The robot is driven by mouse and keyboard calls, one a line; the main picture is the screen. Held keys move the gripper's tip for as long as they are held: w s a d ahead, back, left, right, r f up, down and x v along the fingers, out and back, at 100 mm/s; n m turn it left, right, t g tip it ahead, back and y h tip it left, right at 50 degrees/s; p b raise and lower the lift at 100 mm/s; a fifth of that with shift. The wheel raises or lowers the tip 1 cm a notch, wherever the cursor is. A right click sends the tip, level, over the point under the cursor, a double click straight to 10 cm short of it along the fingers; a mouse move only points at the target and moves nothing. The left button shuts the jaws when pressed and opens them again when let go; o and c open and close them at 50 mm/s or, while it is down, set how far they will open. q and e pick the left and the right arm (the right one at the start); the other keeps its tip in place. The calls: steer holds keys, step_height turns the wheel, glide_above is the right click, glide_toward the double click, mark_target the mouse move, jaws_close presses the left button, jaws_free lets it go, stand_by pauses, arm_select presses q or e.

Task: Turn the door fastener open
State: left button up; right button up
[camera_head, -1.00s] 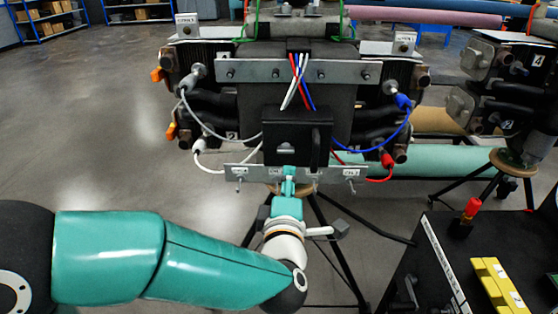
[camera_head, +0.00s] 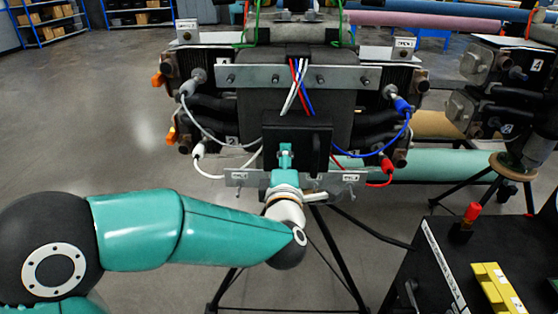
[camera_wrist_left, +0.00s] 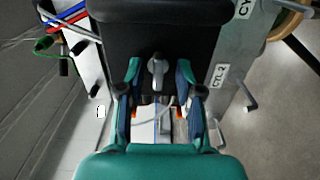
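The black box with the door (camera_head: 310,130) hangs at the front of the turbine stand, under the bundle of coloured wires. In the left wrist view the grey door fastener (camera_wrist_left: 157,72) stands out from the black door (camera_wrist_left: 115,45). My left gripper (camera_head: 286,150) is in front of the lower part of the box. In the left wrist view my left gripper (camera_wrist_left: 158,66) is open, with one finger on each side of the fastener and gaps showing. In the head view the gripper hides the fastener. My right gripper is not in view.
A metal plate with labels (camera_head: 335,180) runs below the box. Blue (camera_head: 402,103) and red (camera_head: 387,163) connectors with cables are on the right. A black bench (camera_head: 450,265) with yellow blocks (camera_head: 497,288) stands at the lower right. The floor at left is clear.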

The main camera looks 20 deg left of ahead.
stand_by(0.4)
arm_select(q)
steer(key=shift+b, duration=0.35)
steer(key=shift+r, duration=0.1)
jaws_close()
